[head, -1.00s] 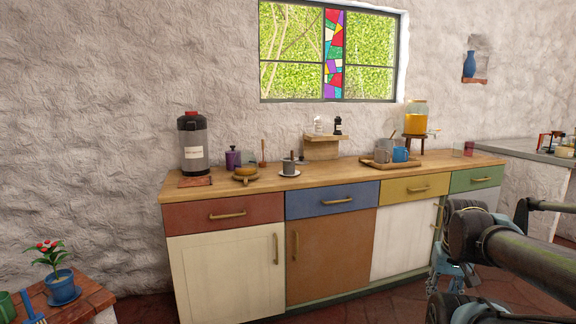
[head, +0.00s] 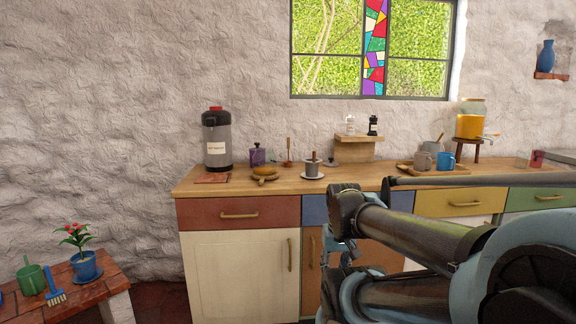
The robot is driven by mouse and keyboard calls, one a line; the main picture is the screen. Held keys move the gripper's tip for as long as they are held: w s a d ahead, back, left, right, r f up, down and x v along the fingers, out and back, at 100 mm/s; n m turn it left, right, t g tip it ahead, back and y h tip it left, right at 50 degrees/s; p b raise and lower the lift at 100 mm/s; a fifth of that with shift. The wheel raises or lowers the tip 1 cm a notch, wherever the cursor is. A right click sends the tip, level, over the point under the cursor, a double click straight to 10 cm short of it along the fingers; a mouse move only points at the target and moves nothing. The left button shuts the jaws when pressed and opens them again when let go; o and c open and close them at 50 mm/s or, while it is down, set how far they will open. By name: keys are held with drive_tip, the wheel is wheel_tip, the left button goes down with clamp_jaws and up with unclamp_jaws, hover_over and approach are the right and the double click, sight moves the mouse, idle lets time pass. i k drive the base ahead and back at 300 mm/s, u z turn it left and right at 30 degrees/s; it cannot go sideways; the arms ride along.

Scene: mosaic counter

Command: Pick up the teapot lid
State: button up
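A small grey lid-like piece with a dark knob (head: 333,161) lies on the wooden counter, just left of the small wooden riser; it may be the teapot lid, but it is too small to be sure. No teapot is clear to me. A grey cup-like pot with a stick (head: 312,168) stands on a white saucer left of it. My gripper (head: 338,252) hangs in front of the cabinet doors, below the counter top and apart from everything on it. It is small and partly covered by my arm, so its fingers are unclear.
On the counter (head: 380,180) stand a black-and-grey dispenser (head: 217,145), a purple canister (head: 257,156), a yellow-brown item on a trivet (head: 264,172), the riser (head: 357,149), a mug tray (head: 405,167) and a juice jar (head: 470,122). A brick ledge with a potted plant (head: 84,265) is lower left.

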sight(330, 163)
drive_tip(key=u, duration=0.35)
drive_tip(key=i, duration=0.85)
drive_tip(key=u, duration=0.15)
